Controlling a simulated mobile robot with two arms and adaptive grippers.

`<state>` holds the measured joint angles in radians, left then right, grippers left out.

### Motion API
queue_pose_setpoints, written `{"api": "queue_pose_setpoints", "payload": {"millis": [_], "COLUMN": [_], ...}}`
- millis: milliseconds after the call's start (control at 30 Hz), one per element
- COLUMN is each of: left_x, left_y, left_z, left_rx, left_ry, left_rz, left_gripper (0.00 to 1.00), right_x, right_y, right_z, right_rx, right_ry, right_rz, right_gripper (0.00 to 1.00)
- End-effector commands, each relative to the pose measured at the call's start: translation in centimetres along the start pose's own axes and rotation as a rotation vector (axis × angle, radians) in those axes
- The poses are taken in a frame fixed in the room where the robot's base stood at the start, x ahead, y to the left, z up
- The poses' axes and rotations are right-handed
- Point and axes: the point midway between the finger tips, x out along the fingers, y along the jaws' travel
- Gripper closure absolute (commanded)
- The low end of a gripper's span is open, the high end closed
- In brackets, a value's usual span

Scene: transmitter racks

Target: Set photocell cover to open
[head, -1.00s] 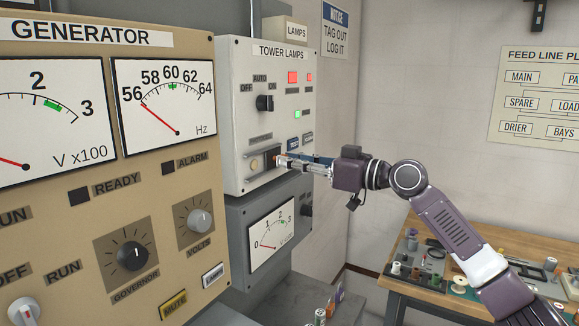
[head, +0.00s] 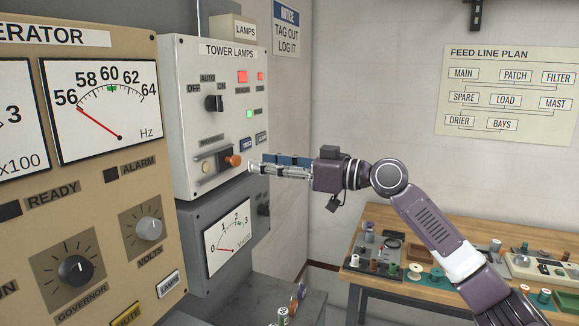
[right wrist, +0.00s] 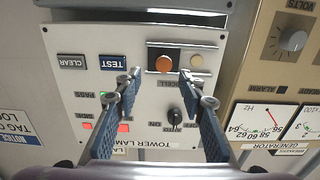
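The photocell slide on the white tower lamps panel (head: 187,120) has a dark cover plate (head: 222,157) with an orange knob (head: 232,161). The cover sits toward the right of its slot, and a pale round disc (head: 205,167) shows uncovered to its left. In the upside-down right wrist view, the orange knob (right wrist: 163,64) lies beside the pale disc (right wrist: 196,61). My right gripper (head: 252,167) is just right of the knob, apart from it. In its wrist view the gripper (right wrist: 160,75) is open and empty, its fingertips either side of the knob. My left gripper is out of view.
The black rotary switch (head: 214,103) and the test button (head: 246,144) are close to the slide. A meter box (head: 227,236) hangs below. The generator panel (head: 90,190) stands at left. A workbench (head: 440,215) with small parts is at right.

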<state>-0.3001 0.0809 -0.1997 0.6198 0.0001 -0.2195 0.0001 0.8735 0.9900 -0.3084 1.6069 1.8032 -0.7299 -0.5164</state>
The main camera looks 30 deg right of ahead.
Motion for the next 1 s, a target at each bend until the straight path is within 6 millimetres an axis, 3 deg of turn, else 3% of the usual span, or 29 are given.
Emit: {"api": "queue_pose_setpoints", "payload": {"millis": [200, 400, 1000], "left_x": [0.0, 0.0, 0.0], "left_y": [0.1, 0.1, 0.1], "left_z": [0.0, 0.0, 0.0], "left_rx": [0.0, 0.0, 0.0], "left_ry": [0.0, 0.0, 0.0], "left_rz": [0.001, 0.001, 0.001], "left_gripper": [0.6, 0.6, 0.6], "right_x": [-3.9, -5.8, -6.5], "right_y": [0.1, 0.1, 0.1], "right_z": [0.2, 0.1, 0.0], "right_rx": [0.002, 0.002, 0.0], "right_ry": [-0.003, 0.0, 0.001], "right_rz": [0.001, 0.001, 0.001], "right_gripper": [0.63, 0.63, 0.63]}}
